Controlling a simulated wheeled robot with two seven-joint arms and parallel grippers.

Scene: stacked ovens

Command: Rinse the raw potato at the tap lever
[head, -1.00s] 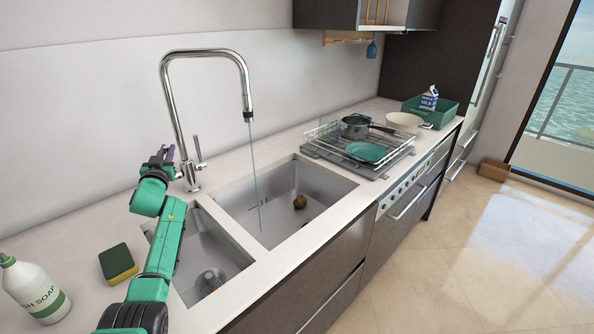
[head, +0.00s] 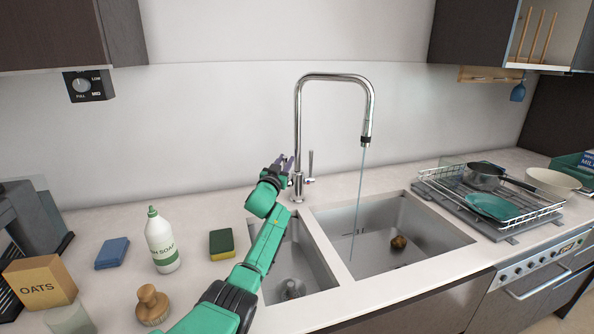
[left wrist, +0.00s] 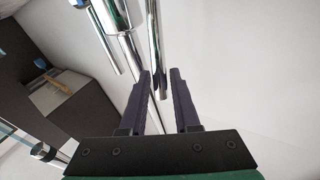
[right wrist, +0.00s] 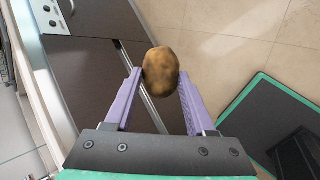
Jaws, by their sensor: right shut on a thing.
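The tap (head: 300,120) stands behind the two sinks, and a thin stream of water (head: 357,190) falls from its spout into the right basin (head: 430,228). The tap lever (head: 310,163) rises upright beside the tap's base. My left gripper (head: 284,164) is just left of the tap; in the left wrist view its fingers (left wrist: 163,80) are apart, with chrome parts beyond them. My right gripper (right wrist: 161,85) is shut on a brown potato (right wrist: 161,68), held between its fingertips away from the sink. Another brown potato-like lump (head: 399,242) lies in the right basin, outside the stream.
A soap bottle (head: 161,240), green-yellow sponge (head: 221,244), blue sponge (head: 112,253), brush (head: 152,303) and oats box (head: 40,284) stand on the left counter. A dish rack (head: 455,190) with a pan (head: 485,175) and teal plate (head: 494,206) is right of the sink.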

